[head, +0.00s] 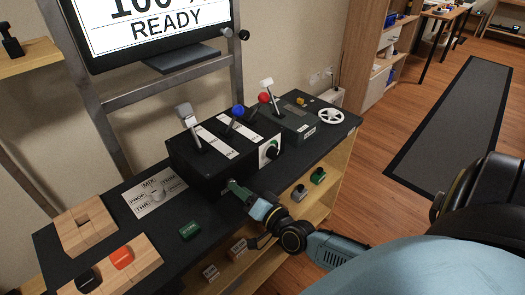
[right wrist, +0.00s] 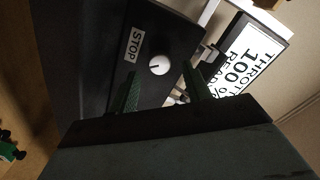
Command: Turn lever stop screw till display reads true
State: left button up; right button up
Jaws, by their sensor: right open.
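The lever box (head: 208,180) is black, with several levers on top: a grey-handled one, a blue-knobbed one and a red-knobbed one. In the right wrist view a round white stop screw (right wrist: 159,65) with a dark slot mark sits on the box face beside a STOP label (right wrist: 133,45). The screw is hidden in the head view. The display (head: 150,28) shows 100% and READY; it also shows, partly covered, in the right wrist view (right wrist: 245,65). My right gripper (head: 233,187) is open at the box's front face, its fingers on either side of the screw's line, apparently not gripping it. My left gripper is not in view.
A grey box (head: 297,127) and white handwheel (head: 331,116) stand farther right. A label plate (head: 156,197), wooden blocks (head: 86,226) and a green block (head: 190,231) lie left and in front.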

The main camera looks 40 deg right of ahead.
jog(key=s, duration=1)
jog(key=shift+s+d, duration=0.15)
jog(key=shift+d, duration=0.25)
jog(key=s+f+n+g+h, duration=0.1)
jog(key=s+f+n+g, duration=0.3)
jog(key=f, duration=1)
jog(key=s+f+n+g, duration=0.3)
jog(key=s+f+g, duration=0.3)
jog(key=f, duration=0.8)
jog(key=s+a+f+n+g, duration=0.2)
jog(key=s+f, duration=0.4)
jog(key=s, duration=0.4)
jog(key=s+a+f+n+g, duration=0.2)
jog(key=s+f+g, duration=0.3)
jog(key=s, duration=0.5)
jog(key=shift+s+a+f+n+h, duration=0.3)
jog(key=shift+s+f+n, duration=0.1)
jog(key=shift+f+n, duration=0.35)
jog(key=shift+r, duration=0.1)
